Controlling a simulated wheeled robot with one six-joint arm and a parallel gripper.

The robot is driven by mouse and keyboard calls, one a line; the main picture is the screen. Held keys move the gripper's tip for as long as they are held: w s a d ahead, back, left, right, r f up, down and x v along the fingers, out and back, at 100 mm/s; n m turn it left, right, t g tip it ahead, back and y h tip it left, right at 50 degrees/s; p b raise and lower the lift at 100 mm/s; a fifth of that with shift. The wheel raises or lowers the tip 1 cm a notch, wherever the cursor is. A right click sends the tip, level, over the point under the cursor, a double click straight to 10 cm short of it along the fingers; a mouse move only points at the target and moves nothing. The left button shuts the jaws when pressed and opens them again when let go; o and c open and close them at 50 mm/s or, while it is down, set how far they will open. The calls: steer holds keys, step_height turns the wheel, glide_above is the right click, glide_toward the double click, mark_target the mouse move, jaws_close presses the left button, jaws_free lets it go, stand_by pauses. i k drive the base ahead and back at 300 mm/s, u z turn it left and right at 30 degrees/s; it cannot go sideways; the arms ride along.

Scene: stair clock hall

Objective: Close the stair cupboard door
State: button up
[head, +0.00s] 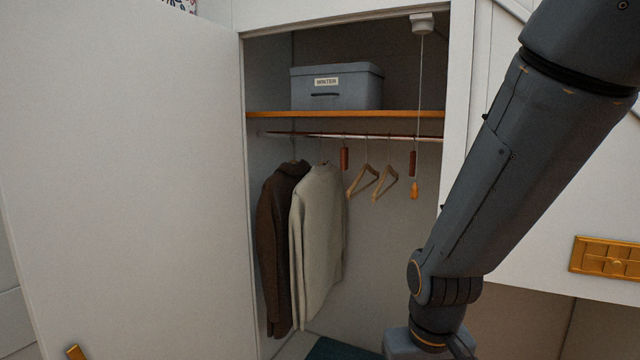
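The white stair cupboard door (130,170) stands wide open, swung out to the left of the cupboard opening. Its hinge side meets the left edge of the white frame (458,110). A brass-coloured piece (75,352), perhaps the door's handle, shows at the bottom left and is cut off by the picture's edge. My arm comes down from the upper right, in front of the right side of the opening. My gripper is below the bottom edge of the picture, so its fingers are hidden. The door and my visible arm are well apart.
Inside, a grey box (350,88) sits on a wooden shelf (400,114). A brown coat (275,240) and a cream coat (318,235) hang from the rail (300,134) beside empty hangers (385,185). A pull cord (419,90) hangs at right. A brass plate (606,258) is on the right wall.

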mark_target(123, 205)
steer(key=u, duration=0.45)
steer(key=k, duration=1.05)
steer(key=u, duration=1.75)
steer(key=i, duration=1.55)
steer(key=z, duration=1.15)
steer(key=i, duration=0.85)
steer(key=z, duration=0.15)
